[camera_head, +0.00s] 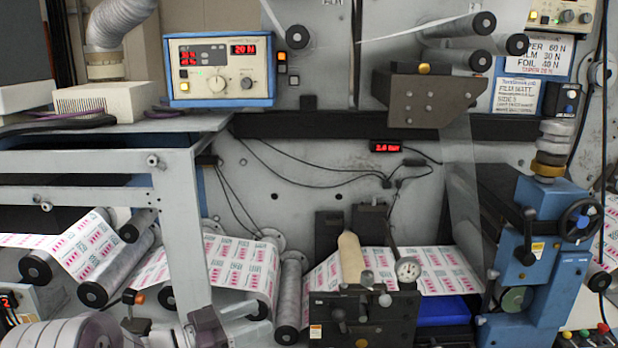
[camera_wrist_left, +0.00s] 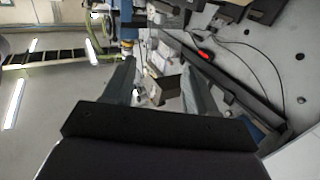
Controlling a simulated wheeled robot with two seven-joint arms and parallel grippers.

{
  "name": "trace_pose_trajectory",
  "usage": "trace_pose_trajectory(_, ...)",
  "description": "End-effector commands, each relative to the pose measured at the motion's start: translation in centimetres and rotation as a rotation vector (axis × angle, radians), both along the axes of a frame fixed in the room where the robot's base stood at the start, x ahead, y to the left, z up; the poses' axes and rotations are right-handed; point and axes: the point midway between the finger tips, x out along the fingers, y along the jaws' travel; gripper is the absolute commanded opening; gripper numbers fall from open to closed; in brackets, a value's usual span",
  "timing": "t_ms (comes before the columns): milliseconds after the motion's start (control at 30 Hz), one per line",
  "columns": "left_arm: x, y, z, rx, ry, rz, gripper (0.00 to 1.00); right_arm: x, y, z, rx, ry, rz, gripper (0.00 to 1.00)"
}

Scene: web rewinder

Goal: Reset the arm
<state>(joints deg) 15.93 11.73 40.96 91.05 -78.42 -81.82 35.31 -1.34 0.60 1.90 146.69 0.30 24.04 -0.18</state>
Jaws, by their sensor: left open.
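My left gripper (camera_head: 170,325) is low at the left of the head view, in front of the printed web and rollers, and partly cut off by the bottom edge. Its two fingers (camera_wrist_left: 158,90) stand apart in the left wrist view with nothing between the tips. A brown bracket (camera_wrist_left: 165,89) shows beyond them, well away from the tips. The same bracket (camera_head: 430,95) is high on the machine in the head view. My right gripper is in neither view.
A grey frame (camera_head: 185,230) stands at the left. The printed web (camera_head: 240,265) runs over several rollers below. A tension control box (camera_head: 220,70) is above.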

Motion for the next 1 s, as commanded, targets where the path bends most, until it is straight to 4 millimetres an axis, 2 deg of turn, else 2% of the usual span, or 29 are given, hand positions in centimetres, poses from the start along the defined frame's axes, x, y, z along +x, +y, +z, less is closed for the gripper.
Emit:
trace_pose_trajectory(67, 0.3, 0.1, -0.5, 0.034, -0.014, 0.016, 0.57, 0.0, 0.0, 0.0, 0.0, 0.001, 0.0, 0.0)
trace_pose_trajectory(267, 2.9, 2.7, -3.7, 0.177, 0.025, 0.217, 0.57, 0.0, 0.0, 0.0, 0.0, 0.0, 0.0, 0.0)
trace_pose_trajectory(433, 4.2, 6.5, -6.8, 0.318, 0.132, 0.446, 0.57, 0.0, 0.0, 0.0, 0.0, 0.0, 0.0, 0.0)
trace_pose_trajectory(567, 3.4, 10.1, -9.6, 0.457, 0.287, 0.642, 0.57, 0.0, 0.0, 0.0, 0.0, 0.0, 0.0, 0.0)
trace_pose_trajectory(667, 0.5, 12.6, -12.0, 0.581, 0.475, 0.782, 0.57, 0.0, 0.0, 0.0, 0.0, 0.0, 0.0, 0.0)
trace_pose_trajectory(767, -5.7, 14.0, -14.2, 0.707, 0.763, 0.889, 0.57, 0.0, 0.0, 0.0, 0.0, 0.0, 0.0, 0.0)
trace_pose_trajectory(800, -9.0, 13.8, -14.8, 0.748, 0.893, 0.906, 0.57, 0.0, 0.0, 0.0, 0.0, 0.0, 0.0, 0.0)
trace_pose_trajectory(900, -16.6, 11.8, -15.2, 0.796, 1.177, 0.893, 0.57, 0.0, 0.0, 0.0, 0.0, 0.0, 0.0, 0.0)
trace_pose_trajectory(1000, -21.5, 9.4, -14.5, 0.784, 1.343, 0.859, 0.57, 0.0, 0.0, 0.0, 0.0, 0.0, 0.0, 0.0)
